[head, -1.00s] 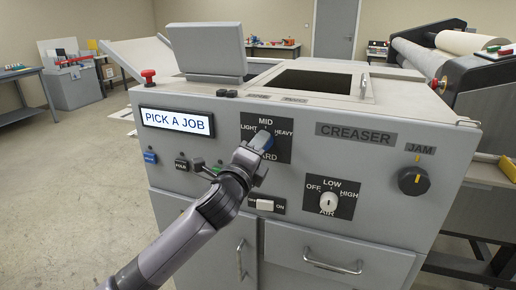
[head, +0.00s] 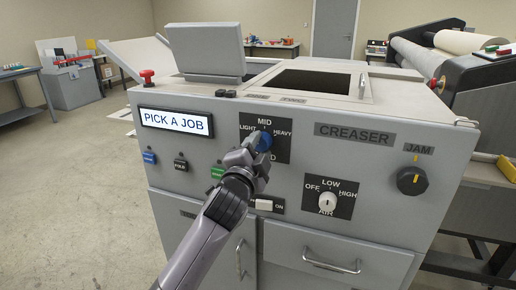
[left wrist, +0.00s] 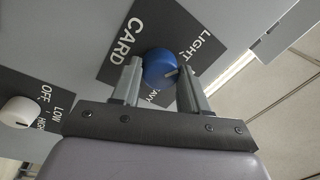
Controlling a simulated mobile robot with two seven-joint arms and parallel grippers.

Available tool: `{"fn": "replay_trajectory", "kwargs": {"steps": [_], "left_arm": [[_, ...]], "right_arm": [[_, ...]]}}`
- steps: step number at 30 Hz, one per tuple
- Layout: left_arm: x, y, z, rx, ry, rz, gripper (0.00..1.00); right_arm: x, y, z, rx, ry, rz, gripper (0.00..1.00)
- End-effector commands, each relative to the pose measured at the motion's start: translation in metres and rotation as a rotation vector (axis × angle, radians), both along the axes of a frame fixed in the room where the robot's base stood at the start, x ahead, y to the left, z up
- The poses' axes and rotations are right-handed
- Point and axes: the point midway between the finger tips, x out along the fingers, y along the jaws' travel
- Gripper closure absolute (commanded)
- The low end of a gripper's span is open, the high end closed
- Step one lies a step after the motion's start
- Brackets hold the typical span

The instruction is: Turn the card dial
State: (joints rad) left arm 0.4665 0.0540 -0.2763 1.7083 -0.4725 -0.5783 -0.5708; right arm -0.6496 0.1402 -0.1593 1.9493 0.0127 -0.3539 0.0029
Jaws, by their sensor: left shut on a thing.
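The card dial (head: 264,141) is a blue round knob on a black plate marked LIGHT, MID, HEAVY and CARD, on the machine's grey front. My left gripper (head: 257,155) reaches up to it from below and covers part of the CARD label in the head view. In the left wrist view the knob (left wrist: 160,68) sits between the two fingertips (left wrist: 159,80), and the gripper is shut on it. My right gripper is not in view.
A display (head: 177,121) reads PICK A JOB. Below it are a blue button (head: 149,158), a black button (head: 181,165) and a green button (head: 217,173). A white AIR knob (head: 327,201), a rocker switch (head: 264,205) and a black JAM knob (head: 411,181) are near.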

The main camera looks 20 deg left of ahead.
Motion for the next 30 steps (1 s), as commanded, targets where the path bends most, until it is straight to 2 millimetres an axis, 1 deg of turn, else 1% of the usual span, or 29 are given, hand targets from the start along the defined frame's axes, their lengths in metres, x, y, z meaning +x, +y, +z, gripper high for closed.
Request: {"fn": "replay_trajectory", "kwargs": {"steps": [6, 19, 20, 21, 22, 30], "left_arm": [[-0.0001, -0.0004, -0.0005, -0.041, 0.002, -0.001, 0.86], [-0.0001, -0.0005, -0.0003, -0.049, 0.002, 0.0, 0.86], [0.0, -0.0004, -0.0002, -0.049, 0.002, 0.0, 0.46], [-0.0001, -0.0004, -0.0002, -0.048, 0.002, 0.0, 0.33], [0.0, -0.0004, -0.0002, -0.048, 0.002, 0.0, 0.3], [-0.0004, -0.0004, -0.0001, -0.046, 0.002, 0.0, 0.3]], "right_arm": [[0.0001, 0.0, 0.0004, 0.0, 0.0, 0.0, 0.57], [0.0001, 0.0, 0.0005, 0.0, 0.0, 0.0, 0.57], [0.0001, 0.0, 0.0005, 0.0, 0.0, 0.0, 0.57], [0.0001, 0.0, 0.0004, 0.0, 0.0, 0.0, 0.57], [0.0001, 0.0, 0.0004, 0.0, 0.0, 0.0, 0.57], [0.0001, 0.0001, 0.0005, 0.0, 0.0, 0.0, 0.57]]}}
